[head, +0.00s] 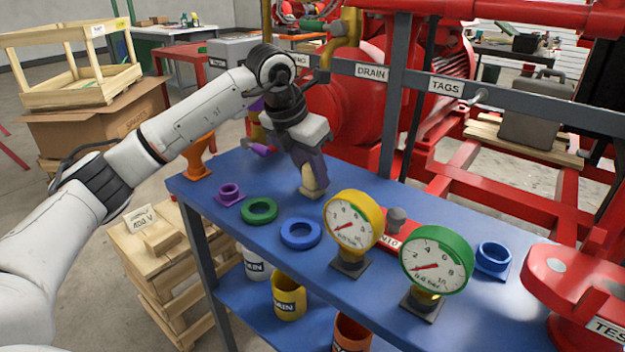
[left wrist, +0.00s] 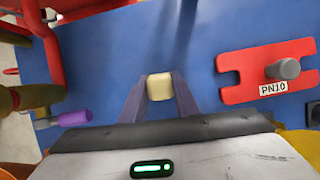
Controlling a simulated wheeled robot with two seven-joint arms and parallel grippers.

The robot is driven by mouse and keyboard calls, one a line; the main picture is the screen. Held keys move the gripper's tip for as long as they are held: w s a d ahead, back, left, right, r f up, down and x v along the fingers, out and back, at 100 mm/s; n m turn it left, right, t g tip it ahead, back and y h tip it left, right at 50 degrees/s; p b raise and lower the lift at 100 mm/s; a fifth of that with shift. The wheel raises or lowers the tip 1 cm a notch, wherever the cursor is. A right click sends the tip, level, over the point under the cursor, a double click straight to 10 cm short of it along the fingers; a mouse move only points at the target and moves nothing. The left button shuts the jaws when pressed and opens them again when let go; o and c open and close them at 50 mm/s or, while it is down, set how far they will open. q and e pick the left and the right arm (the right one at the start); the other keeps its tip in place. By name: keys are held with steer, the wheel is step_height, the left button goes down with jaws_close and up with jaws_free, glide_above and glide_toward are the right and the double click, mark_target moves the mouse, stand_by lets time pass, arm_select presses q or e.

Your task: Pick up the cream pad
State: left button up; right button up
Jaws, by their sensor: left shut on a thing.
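The cream pad (left wrist: 160,86) is a small pale block between the two fingers of my left gripper in the left wrist view. In the head view the cream pad (head: 309,178) shows at the fingertips of my left gripper (head: 312,184), low over the blue table. My left gripper is shut on the pad, with a finger on each side of it. I cannot tell whether the pad still touches the table. My right gripper is not in view.
A red PN10 plate (left wrist: 265,70) lies beside my left gripper. A grey rail (head: 430,85) runs behind.

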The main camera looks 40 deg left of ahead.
arm_select(q)
steer(key=shift+r+p, duration=0.85)
steer(key=shift+r, duration=4.2)
